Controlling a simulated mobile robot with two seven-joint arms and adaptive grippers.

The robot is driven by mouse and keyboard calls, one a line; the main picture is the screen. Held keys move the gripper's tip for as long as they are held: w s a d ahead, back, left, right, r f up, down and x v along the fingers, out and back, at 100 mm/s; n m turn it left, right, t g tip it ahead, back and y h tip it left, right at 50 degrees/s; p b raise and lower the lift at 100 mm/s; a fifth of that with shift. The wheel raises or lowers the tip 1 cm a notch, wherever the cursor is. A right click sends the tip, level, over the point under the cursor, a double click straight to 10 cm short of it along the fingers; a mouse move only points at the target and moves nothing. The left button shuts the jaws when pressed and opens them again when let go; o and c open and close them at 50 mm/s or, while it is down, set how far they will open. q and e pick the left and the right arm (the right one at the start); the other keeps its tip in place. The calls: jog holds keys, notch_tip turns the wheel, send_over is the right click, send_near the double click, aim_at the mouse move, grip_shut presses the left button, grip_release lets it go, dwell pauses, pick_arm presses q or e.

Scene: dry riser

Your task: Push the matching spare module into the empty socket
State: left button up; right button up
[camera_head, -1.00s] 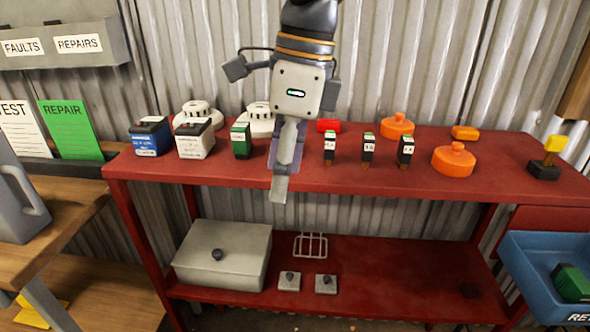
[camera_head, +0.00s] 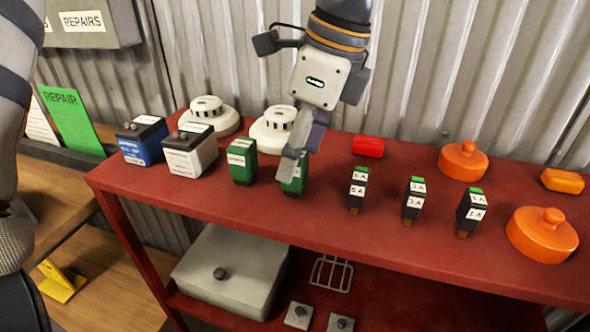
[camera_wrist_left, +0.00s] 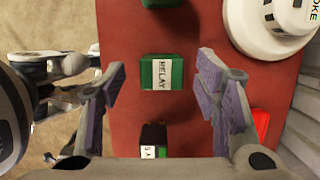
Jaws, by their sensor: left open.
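My left gripper (camera_head: 298,143) is open and points down over the red shelf (camera_head: 330,215). A green relay module (camera_head: 294,176) stands upright right under it, partly hidden by a finger. In the left wrist view this relay (camera_wrist_left: 161,73), labelled RELAY, lies between the two spread fingers, with a gap on both sides. A second green module (camera_head: 242,162) stands to its left. Three black modules with green tops, a 5A (camera_head: 357,191), a 3A (camera_head: 413,199) and a 1A (camera_head: 473,213), stand to the right. I see no empty socket. My right gripper is not in view.
White smoke detectors (camera_head: 208,115), a blue battery (camera_head: 142,140) and a grey battery (camera_head: 189,152) stand to the left. A red block (camera_head: 368,147) and orange domed caps (camera_head: 463,162) are to the right. A grey box (camera_head: 230,270) is on the lower shelf. The shelf's front strip is clear.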

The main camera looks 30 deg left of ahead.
pick_arm(q)
jog(key=shift+x, duration=0.95)
jog(key=c, duration=1.2)
jog(key=shift+c, duration=0.2)
